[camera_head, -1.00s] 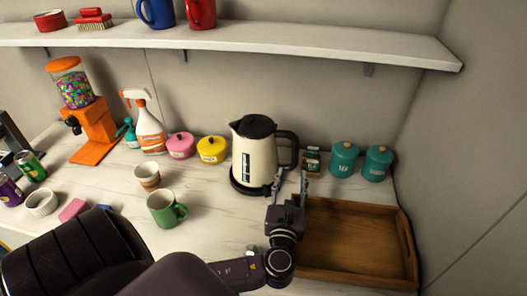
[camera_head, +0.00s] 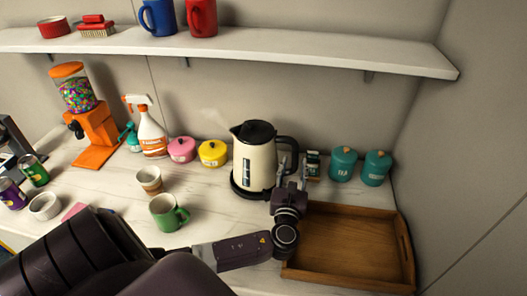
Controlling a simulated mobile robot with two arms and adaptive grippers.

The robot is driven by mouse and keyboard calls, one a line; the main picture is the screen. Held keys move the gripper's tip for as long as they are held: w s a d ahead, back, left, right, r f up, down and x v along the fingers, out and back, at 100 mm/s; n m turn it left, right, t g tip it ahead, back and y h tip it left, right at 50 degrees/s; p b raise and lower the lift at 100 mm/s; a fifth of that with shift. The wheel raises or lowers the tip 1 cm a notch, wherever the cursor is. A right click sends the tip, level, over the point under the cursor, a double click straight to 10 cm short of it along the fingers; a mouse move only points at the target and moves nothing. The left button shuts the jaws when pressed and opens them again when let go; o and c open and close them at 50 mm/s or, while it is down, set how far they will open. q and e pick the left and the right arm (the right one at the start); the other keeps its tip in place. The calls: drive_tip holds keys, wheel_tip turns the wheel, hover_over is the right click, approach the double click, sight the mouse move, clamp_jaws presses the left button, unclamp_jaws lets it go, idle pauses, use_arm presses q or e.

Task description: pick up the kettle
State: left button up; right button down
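The kettle (camera_head: 254,163) is cream with a black lid, a black base and a black handle (camera_head: 290,147) on its right side. It stands upright on the counter near the back wall. My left gripper (camera_head: 293,170) is at the kettle's handle side, fingers pointing up and away toward the handle. Its two fingers are apart, with the lower part of the handle near or between them; I cannot tell whether they touch it. My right gripper is out of view.
A wooden tray (camera_head: 318,270) lies right of the kettle, close to my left wrist. Teal canisters (camera_head: 343,164) stand behind it. A green mug (camera_head: 167,213), a paper cup (camera_head: 149,180) and a yellow pot (camera_head: 213,152) are left of the kettle. A white shelf (camera_head: 250,49) hangs above.

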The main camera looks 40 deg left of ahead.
use_arm(q)
clamp_jaws()
drive_tip(key=shift+w+a+r, duration=0.1)
drive_tip(key=shift+w+r, duration=0.1)
drive_tip(key=shift+r, duration=0.1)
